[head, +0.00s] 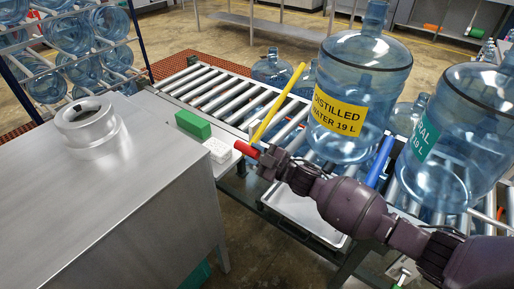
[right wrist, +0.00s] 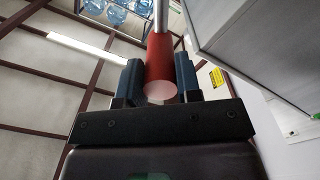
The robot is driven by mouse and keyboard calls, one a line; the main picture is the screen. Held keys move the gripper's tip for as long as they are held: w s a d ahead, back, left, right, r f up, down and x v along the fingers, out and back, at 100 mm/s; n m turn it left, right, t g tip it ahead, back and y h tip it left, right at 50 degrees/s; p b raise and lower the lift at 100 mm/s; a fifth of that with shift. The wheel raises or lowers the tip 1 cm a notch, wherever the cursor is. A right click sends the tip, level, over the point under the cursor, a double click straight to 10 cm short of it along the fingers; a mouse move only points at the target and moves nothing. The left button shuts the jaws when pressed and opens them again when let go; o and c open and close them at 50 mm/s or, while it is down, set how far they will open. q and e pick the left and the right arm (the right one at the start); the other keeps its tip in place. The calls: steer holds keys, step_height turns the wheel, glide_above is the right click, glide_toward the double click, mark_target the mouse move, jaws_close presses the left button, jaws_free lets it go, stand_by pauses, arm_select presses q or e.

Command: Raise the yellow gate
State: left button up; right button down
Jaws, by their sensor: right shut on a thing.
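The yellow gate (head: 277,103) is a slim bar that slants up and to the right across the roller conveyor (head: 220,88). A red handle (head: 246,149) sits near its lower end. My right gripper (head: 262,156) is at this handle, low in front of the conveyor. In the right wrist view my right gripper (right wrist: 160,85) is shut on the red handle (right wrist: 160,62), with a finger on each side and a metal rod beyond it. How the handle joins the gate cannot be made out. My left gripper is not in view.
A large jug (head: 355,80) with a yellow label stands just right of the gate. A green-label jug (head: 450,135) and a blue bar (head: 380,161) are further right. A green block (head: 193,124) and white block (head: 218,150) sit left, beside a steel cabinet (head: 110,190).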

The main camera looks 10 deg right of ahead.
arm_select(q)
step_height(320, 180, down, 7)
steer(key=b, duration=0.6)
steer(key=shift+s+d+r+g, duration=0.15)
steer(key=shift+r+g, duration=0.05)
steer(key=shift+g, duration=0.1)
arm_select(e)
step_height(320, 180, down, 11)
steer(key=w+d+n, duration=0.2)
steer(key=n, duration=0.1)
steer(key=shift+d+n, duration=0.4)
steer(key=shift+f, duration=0.1)
steer(key=shift+w, duration=0.1)
steer(key=c, duration=0.9)
jaws_free()
steer(key=shift+d, duration=0.1)
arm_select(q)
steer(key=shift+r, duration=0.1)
arm_select(e)
steer(key=shift+o, duration=0.5)
